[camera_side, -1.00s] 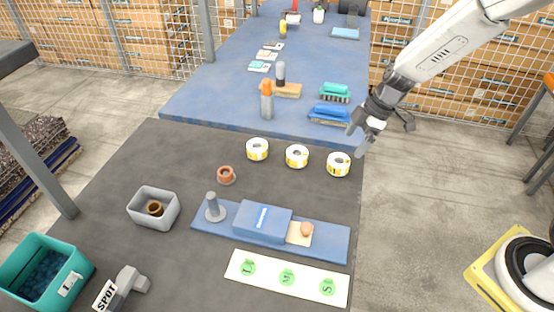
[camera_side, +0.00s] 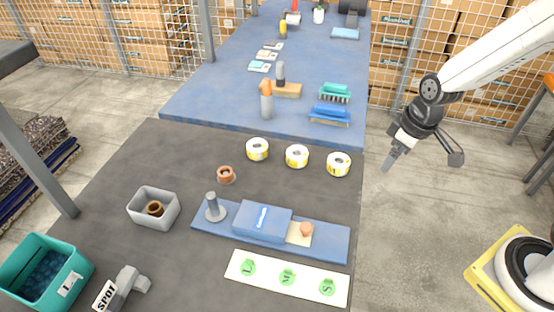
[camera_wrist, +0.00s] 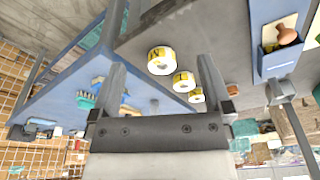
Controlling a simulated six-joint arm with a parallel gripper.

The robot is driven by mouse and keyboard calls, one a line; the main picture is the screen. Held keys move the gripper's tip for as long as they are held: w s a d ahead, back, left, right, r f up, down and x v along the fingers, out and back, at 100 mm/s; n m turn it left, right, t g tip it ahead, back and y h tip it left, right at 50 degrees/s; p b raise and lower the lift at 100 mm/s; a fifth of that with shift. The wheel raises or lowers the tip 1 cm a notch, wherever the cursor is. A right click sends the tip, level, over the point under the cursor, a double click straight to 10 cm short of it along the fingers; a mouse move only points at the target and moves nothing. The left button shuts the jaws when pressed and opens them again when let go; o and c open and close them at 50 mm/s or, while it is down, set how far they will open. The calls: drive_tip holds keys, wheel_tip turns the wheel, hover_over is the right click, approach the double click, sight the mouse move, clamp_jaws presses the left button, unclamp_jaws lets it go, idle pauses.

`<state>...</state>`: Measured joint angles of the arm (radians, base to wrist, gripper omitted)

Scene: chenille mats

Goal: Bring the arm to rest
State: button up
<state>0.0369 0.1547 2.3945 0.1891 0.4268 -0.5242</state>
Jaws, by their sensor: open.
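My gripper (camera_side: 392,160) hangs in the air past the right edge of the dark work table (camera_side: 110,180), over the concrete floor. In the wrist view my gripper (camera_wrist: 160,80) has its two fingers apart, with nothing between them touching either one. The nearest things on the table are three yellow-and-white tape rolls (camera_side: 338,164), standing in a row to the left of my gripper and apart from it.
A blue board (camera_side: 335,240) carries a blue box (camera_side: 262,222) and a grey post (camera_side: 212,207). A grey bin (camera_side: 170,218) holds a brown ring. A blue table (camera_side: 215,90) with brushes (camera_side: 333,93) and bottles lies behind. Open floor lies right of both tables.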

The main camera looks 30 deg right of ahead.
drive_tip(key=shift+s+d+r+m+t+h, duration=0.1)
drive_tip(key=shift+s+r+m+t+h, duration=0.1)
drive_tip(key=shift+s+m, duration=0.8)
drive_tip(key=shift+s+r+m+t+h, duration=0.1)
drive_tip(key=shift+s+r+m+h, duration=0.1)
drive_tip(key=shift+s+m, duration=0.75)
drive_tip(key=shift+s, duration=0.1)
